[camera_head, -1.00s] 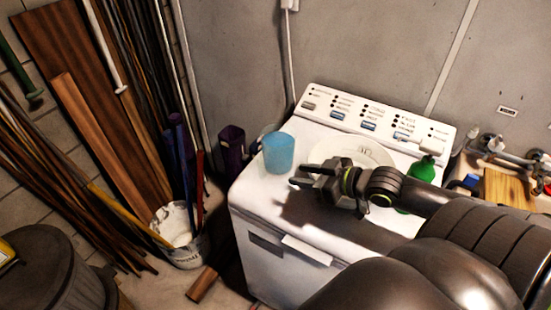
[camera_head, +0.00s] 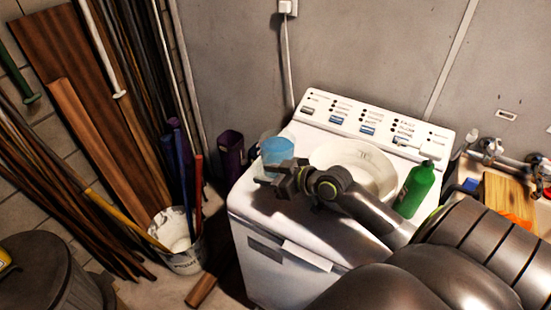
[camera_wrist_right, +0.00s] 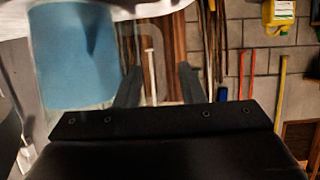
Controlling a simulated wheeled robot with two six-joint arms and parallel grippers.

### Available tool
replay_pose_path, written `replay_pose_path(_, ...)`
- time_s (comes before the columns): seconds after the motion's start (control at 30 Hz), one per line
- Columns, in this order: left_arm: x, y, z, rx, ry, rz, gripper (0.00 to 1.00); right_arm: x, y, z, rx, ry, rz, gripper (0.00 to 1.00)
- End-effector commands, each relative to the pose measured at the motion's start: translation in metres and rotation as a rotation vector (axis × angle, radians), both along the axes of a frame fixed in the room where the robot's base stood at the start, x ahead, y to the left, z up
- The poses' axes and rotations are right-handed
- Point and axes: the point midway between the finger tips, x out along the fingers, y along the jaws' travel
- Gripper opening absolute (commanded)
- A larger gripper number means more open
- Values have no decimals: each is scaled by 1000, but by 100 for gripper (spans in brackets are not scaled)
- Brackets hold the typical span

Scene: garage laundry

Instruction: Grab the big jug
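A blue vessel (camera_head: 278,151), which looks like the big jug, stands at the back left of the white washing machine top (camera_head: 256,200). A clear, rounded outline shows at its left; I cannot tell whether it is a handle or another vessel. My right gripper (camera_head: 264,175) is in front of it and hides its lower part. In the right wrist view the blue vessel (camera_wrist_right: 75,60) is large at the left, outside the gap between the open fingers (camera_wrist_right: 160,82). Contact cannot be seen. My left gripper is not in view.
A white round basin or bowl (camera_head: 372,172) sits on the machine behind my right arm, with a green bottle (camera_head: 416,188) right of it. A dark purple container (camera_head: 231,155) stands left of the machine.

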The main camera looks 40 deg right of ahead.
Motion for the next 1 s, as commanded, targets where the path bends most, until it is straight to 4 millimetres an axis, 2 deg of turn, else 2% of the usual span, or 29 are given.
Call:
replay_pose_path(0.03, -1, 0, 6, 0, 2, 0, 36, 7, 3, 2, 7, -1, -1, 36)
replay_pose_path(0.2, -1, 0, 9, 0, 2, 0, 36, 22, 8, -7, 2, -1, -1, 36)
replay_pose_path(0.5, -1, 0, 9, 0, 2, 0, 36, 25, 9, -10, -1, 0, 0, 36)
replay_pose_path(0.8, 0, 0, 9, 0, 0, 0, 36, 25, 9, -10, -1, 0, 0, 0)
replay_pose_path(1.0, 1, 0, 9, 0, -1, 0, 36, 25, 9, -10, 0, 0, 0, 0)
